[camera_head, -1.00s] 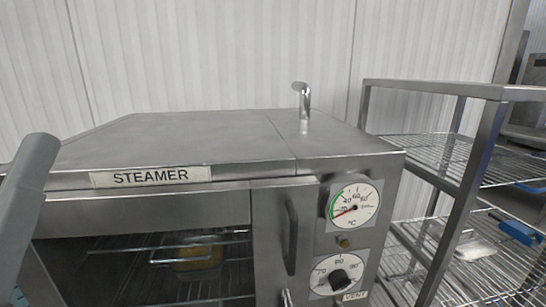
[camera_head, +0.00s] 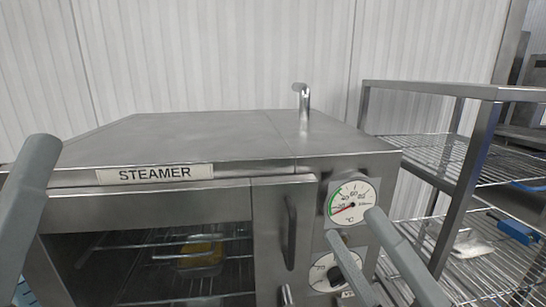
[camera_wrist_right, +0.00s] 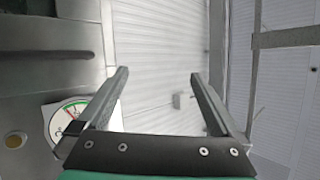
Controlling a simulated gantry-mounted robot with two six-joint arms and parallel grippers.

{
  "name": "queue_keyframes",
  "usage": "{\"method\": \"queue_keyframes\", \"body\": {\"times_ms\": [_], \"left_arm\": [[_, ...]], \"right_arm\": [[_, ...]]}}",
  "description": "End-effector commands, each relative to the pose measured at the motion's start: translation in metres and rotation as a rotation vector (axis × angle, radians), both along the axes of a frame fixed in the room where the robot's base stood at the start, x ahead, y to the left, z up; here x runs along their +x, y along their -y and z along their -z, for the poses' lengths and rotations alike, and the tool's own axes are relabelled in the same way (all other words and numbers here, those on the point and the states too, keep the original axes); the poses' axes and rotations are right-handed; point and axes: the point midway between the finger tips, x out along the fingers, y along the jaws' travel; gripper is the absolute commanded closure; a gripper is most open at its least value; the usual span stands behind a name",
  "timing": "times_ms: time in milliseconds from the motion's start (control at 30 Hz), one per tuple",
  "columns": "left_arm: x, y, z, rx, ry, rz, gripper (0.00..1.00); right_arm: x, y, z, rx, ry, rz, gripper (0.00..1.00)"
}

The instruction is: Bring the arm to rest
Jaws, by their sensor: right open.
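My right gripper (camera_head: 354,224) is in front of the steamer's right side in the head view. Its two grey fingers point up, apart, with nothing between them; the right wrist view (camera_wrist_right: 158,74) also shows them spread and empty. One finger overlaps the lower dial. A thick grey bar at the left edge looks like part of my left gripper (camera_head: 28,190); its jaws cannot be made out. The steel steamer (camera_head: 190,140) fills the middle, its front compartment visible. Inside, a yellowish item (camera_head: 200,258) sits on a wire rack.
A steel wire-shelf rack (camera_head: 480,165) stands at the right, with a pale packet (camera_head: 472,243) and a blue item (camera_head: 515,228) on it. The thermometer dial (camera_head: 352,203) is close to the right fingers. A curved pipe (camera_head: 303,105) rises from the steamer top.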

Motion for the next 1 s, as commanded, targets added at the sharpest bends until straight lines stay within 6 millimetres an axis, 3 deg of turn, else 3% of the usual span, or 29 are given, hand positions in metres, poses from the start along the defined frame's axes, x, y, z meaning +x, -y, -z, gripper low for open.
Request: {"method": "queue_keyframes", "body": {"times_ms": [33,100,200,300,400,467,667,1000], "left_arm": [[0.0,0.0,0.0,0.0,0.0,0.0,0.38],[0.0,0.0,0.0,0.0,0.0,0.0,0.38],[0.0,0.0,0.0,0.0,0.0,0.0,0.38],[0.0,0.0,0.0,0.0,0.0,0.0,0.38],[0.0,0.0,0.0,0.0,0.0,0.0,0.38],[0.001,0.0,-0.039,0.0,-0.003,0.0,0.38],[0.0,0.0,-0.12,0.0,0.001,0.0,0.38],[0.0,0.0,-0.288,0.0,0.001,0.0,0.38]], "right_arm": [[-0.02,-0.002,-0.04,-0.123,0.156,0.149,0.0],[-0.043,0.005,-0.082,-0.295,0.342,0.424,0.0],[-0.069,0.029,-0.118,-0.493,0.499,0.82,0.0],[-0.082,0.064,-0.126,-0.71,0.528,1.207,0.0],[-0.073,0.085,-0.118,-0.981,0.501,1.466,0.0],[-0.074,0.084,-0.159,-0.988,0.511,1.471,0.0],[-0.073,0.084,-0.238,-0.985,0.51,1.466,0.0],[-0.073,0.084,-0.405,-0.984,0.509,1.464,0.0]]}}
